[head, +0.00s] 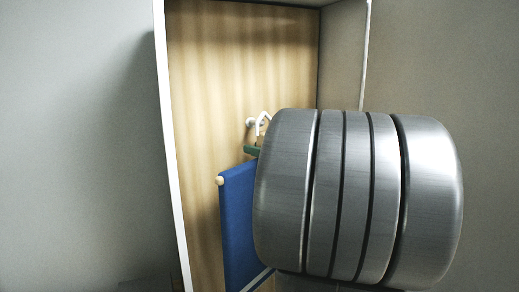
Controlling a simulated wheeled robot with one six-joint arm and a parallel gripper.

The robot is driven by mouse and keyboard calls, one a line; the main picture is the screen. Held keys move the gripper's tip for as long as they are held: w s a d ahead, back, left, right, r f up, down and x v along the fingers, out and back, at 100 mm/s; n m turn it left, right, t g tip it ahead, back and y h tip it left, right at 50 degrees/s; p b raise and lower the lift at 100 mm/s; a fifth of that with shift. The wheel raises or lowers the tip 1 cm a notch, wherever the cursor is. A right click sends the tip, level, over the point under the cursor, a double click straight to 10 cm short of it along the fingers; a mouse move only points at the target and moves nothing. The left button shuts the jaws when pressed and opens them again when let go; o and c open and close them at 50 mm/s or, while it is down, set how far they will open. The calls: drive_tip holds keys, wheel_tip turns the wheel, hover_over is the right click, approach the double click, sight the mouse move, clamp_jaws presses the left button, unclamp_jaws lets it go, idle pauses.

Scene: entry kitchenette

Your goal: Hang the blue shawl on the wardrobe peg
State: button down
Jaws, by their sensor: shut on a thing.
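In the head view, the blue shawl (238,222) hangs as a flat panel with a pale stripe near its lower edge. A cream knob (220,181) is at its upper left corner. Above it show a small green piece (251,149) and a white hook-like loop (263,118). A pale round peg (250,122) is on the wardrobe's back panel, beside the loop in the picture. I cannot tell whether loop and peg touch. My large silver arm link covers the right part of the shawl. My gripper's fingers are hidden behind it.
The open wardrobe (205,60) has a light wood back panel and a white left edge (170,150). Its right side wall (340,60) is grey. Plain grey wall (75,140) lies to the left. My arm link blocks the lower right.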

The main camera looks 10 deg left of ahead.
drive_tip(key=shift+w+a+r+p, duration=0.15)
drive_tip(key=shift+w+a+p, duration=0.75)
drive_tip(key=shift+w, duration=0.45)
drive_tip(key=shift+a, duration=0.1)
drive_tip(key=shift+w, duration=0.15)
